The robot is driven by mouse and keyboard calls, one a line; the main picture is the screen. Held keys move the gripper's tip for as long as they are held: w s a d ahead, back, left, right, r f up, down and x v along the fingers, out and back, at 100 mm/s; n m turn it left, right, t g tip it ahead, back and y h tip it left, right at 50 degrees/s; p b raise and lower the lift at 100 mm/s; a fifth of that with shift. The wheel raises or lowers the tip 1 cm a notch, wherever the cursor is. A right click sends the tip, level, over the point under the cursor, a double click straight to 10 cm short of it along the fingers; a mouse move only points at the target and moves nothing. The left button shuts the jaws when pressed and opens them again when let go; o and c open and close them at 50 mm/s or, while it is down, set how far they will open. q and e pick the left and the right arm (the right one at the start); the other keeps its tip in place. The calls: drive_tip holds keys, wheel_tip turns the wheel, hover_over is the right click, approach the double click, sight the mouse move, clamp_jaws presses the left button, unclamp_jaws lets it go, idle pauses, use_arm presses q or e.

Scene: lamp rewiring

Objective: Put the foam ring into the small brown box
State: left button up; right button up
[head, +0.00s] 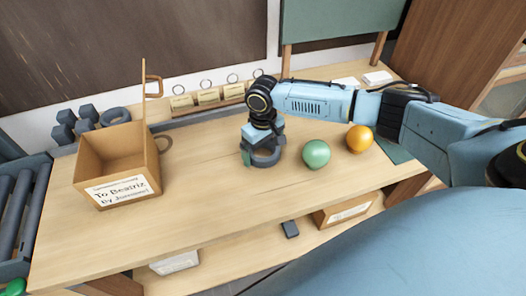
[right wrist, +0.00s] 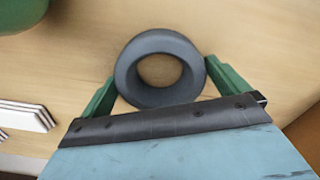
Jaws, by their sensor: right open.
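A dark grey foam ring (head: 268,160) lies on the wooden table under my right gripper (head: 262,149). In the right wrist view the ring (right wrist: 128,76) sits between the two green fingers, which are open on either side of it. I cannot tell whether either finger touches it. The small brown box (head: 112,190) stands upright at the table's left, open at the top, with a white label on its front reading "To Beatriz". My left gripper is not in view.
A green ball (head: 316,154) and an orange ball (head: 359,138) sit right of the ring. Another box (head: 345,212) is on the lower shelf. The table between box and ring is clear.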

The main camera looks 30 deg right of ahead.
drive_tip(key=c, duration=0.9)
drive_tip(key=shift+r, duration=0.15)
